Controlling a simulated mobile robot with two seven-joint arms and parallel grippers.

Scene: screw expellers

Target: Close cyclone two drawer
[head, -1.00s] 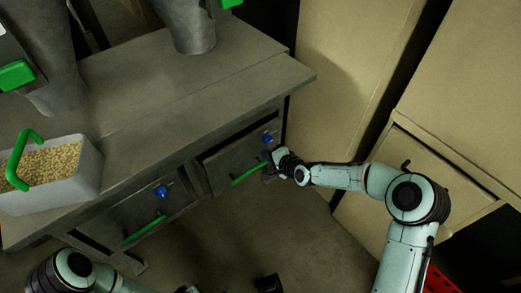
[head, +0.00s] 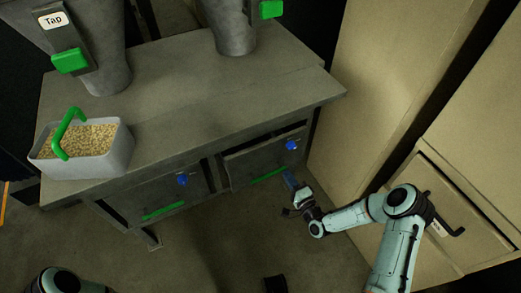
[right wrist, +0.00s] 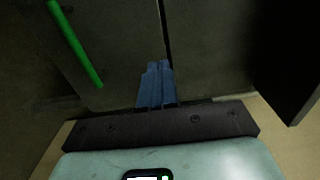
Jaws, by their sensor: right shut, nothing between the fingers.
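Two grey drawers sit under the bench top in the head view. The right drawer (head: 250,163) has a green bar handle (head: 269,174) and a blue knob (head: 291,145); a dark gap runs along its top. The left drawer (head: 150,193) has a green handle (head: 163,211) and a blue knob (head: 182,179). No label tells which is cyclone two. My right gripper (head: 291,180) is shut and empty at the right drawer's lower right. Its blue fingers (right wrist: 157,84) point at the grey front in the wrist view, beside the green handle (right wrist: 75,43). Contact is unclear. My left gripper is out of view.
The grey bench (head: 185,95) carries a bin of grain (head: 118,150) with a green handle and two grey cones. Tan cabinets (head: 375,80) stand close on the right. A dark object (head: 275,284) lies on the floor. Floor before the drawers is mostly clear.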

